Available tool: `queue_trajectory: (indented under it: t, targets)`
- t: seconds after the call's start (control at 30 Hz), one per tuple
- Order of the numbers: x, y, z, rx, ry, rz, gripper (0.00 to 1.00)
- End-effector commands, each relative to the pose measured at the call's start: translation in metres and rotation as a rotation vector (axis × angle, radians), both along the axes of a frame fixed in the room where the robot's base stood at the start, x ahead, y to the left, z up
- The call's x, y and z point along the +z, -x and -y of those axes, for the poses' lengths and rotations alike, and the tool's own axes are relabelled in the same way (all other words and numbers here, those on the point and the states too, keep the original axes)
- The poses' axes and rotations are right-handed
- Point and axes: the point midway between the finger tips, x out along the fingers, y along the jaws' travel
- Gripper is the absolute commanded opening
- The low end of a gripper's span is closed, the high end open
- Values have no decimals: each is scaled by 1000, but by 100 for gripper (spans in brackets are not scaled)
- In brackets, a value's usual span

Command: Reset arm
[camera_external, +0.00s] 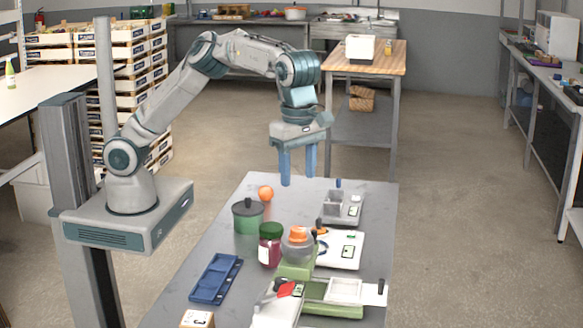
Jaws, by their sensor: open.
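My arm is bent up and over, and its end hangs down over the far end of the grey table (210,262). My gripper (298,182) points down with its two blue fingers apart. It is open and nothing shows between the fingers. It appears to be above or just past the table's far edge. An orange fruit (265,193) lies on the table to the left of the fingers and a little nearer the camera.
A green pot (248,216), a dark red jar (270,245), a blue tray (214,279) and several grey, white and green devices, including a grey one (342,208), crowd the table. A wooden-topped table (375,62) stands behind. Floor to the right is clear.

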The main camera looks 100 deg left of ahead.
Motion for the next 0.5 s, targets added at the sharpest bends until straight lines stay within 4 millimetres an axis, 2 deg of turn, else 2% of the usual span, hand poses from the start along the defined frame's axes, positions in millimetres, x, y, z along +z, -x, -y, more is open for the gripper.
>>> queue_trajectory:
  t: [0.13,0.5]
  targets:
    - [9,0,0,0,1,-1,50]
    - [10,0,0,0,0,-1,50]
